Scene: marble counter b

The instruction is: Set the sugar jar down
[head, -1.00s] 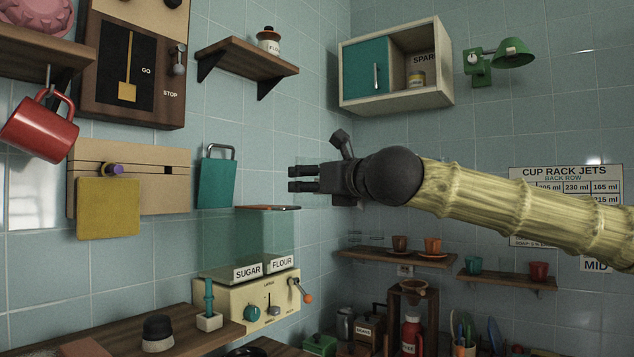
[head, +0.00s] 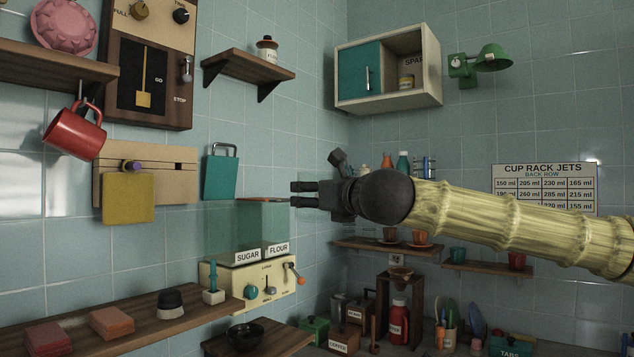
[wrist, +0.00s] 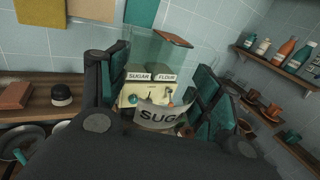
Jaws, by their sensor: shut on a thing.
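The sugar jar shows in the wrist view only as a curved pale label (wrist: 160,116) reading "SUGA", between the two fingers. Its body is clear or hidden, and I cannot make out its outline. My gripper (head: 303,195) is shut on it, in the air in front of the tiled wall. In the wrist view my gripper (wrist: 161,80) has one dark finger on each side of the label. In the head view no jar can be made out between the fingers.
A cream dispenser (head: 250,284) with translucent bins labelled SUGAR and FLOUR stands below my gripper. A wooden shelf (head: 248,66) at upper left holds a small flour jar (head: 267,48). An open-fronted cabinet (head: 388,75) hangs above my arm. A lower wooden shelf (head: 130,318) holds sponges.

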